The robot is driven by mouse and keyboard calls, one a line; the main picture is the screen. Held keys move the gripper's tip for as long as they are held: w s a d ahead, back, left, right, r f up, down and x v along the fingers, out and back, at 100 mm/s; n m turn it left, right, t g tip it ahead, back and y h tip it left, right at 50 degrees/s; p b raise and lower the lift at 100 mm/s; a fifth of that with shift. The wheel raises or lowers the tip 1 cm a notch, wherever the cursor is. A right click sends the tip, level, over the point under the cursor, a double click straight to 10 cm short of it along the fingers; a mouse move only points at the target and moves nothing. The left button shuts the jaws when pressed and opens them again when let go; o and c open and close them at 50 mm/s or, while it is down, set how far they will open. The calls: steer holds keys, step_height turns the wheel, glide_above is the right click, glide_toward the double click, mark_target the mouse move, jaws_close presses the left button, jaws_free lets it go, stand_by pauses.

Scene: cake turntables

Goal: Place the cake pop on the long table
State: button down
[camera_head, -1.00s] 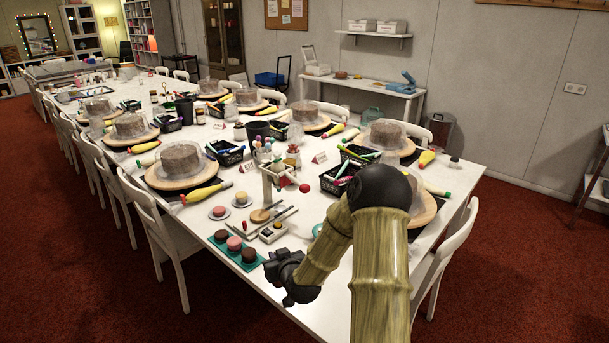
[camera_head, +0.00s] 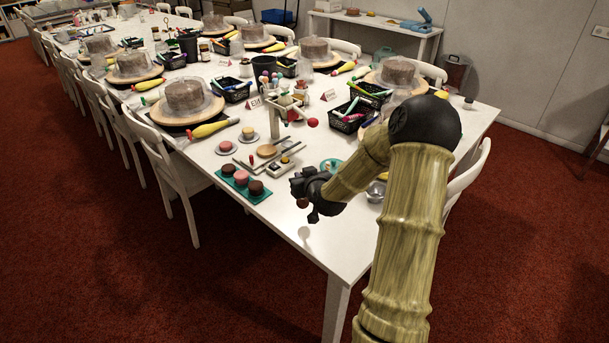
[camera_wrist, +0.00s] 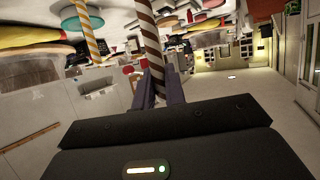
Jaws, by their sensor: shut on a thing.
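The long table (camera_head: 330,236) is white and runs from the near corner to the back left in the head view. My gripper (camera_head: 308,205) is above its near end, beside the teal tray. In the wrist view my gripper (camera_wrist: 161,92) is shut on a brown-and-white striped stick (camera_wrist: 150,38), taken as the cake pop's stick. A small brown ball (camera_head: 302,203) shows just under my gripper in the head view and looks like the cake pop's head.
A teal tray (camera_head: 242,186) of small cakes sits to the left. A stand with a red ball (camera_head: 312,122), a wooden spoon (camera_head: 268,150) and a small metal bowl (camera_head: 376,192) are nearby. Chairs (camera_head: 180,175) line the table's left side. The near corner is mostly bare.

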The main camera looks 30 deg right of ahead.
steer(key=shift+f, duration=0.7)
steer(key=shift+f, duration=2.1)
steer(key=shift+f, duration=0.1)
steer(key=c, duration=1.5)
jaws_free()
steer(key=shift+o, duration=0.2)
